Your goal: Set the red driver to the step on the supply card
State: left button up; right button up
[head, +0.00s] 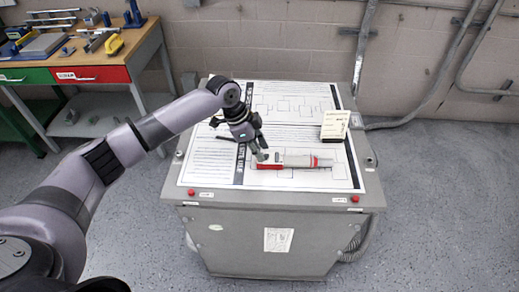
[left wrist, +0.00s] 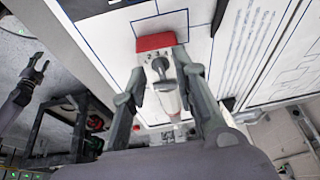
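The red driver (head: 298,162) lies on the diagram sheet on the cabinet top, with a red left end, a grey-white body and a red band towards its right end. My left gripper (head: 261,156) is over its left end. In the left wrist view the driver's red end (left wrist: 155,41) faces up, with small digits and a grey selector knob (left wrist: 160,66) below it. The fingers of my left gripper (left wrist: 160,68) stand apart on either side of the knob; contact cannot be told. The supply card (head: 335,125) stands upright at the back right; its writing is too small to read.
The grey cabinet (head: 215,235) has small red buttons at its front corners. A dark pointed tool (head: 228,146) lies on the sheet left of my gripper. A workbench (head: 150,50) with tools stands back left. A dark forked part, perhaps my right gripper, shows in the left wrist view.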

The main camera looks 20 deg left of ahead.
pick_arm(q)
jog(key=v, duration=1.1)
jog(key=shift+r, duration=0.2)
jog(key=shift+a, duration=0.1)
